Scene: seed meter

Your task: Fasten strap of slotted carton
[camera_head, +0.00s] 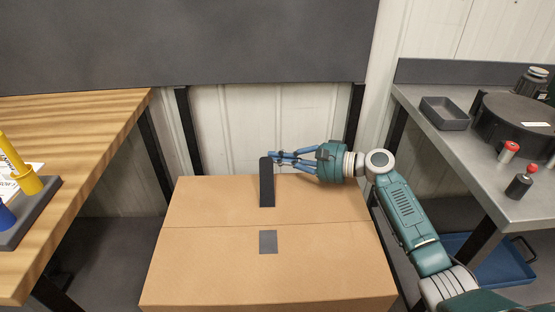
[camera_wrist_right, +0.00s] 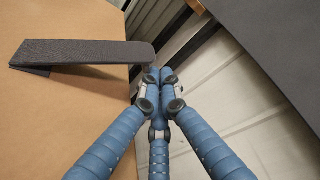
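The brown carton (camera_head: 200,260) stands closed in the middle, with a seam across its top. A dark grey strap (camera_head: 267,185) sits on the far half of the top; in the right wrist view the strap (camera_wrist_right: 85,52) slopes up, its free end off the carton. A grey square patch (camera_head: 268,242) lies on the near half, apart from the strap. My right gripper (camera_head: 273,155) is at the strap's far, raised end. In the right wrist view its fingertips (camera_wrist_right: 160,75) are together beside that end; I cannot tell whether they touch it. My left gripper is out of view.
A wooden table (camera_head: 85,130) stands at left with yellow and blue parts on a dark base. A grey metal bench (camera_head: 440,140) at right holds a tray (camera_head: 445,113) and a black round case (camera_head: 515,120). A blue tray (camera_head: 490,260) is below it.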

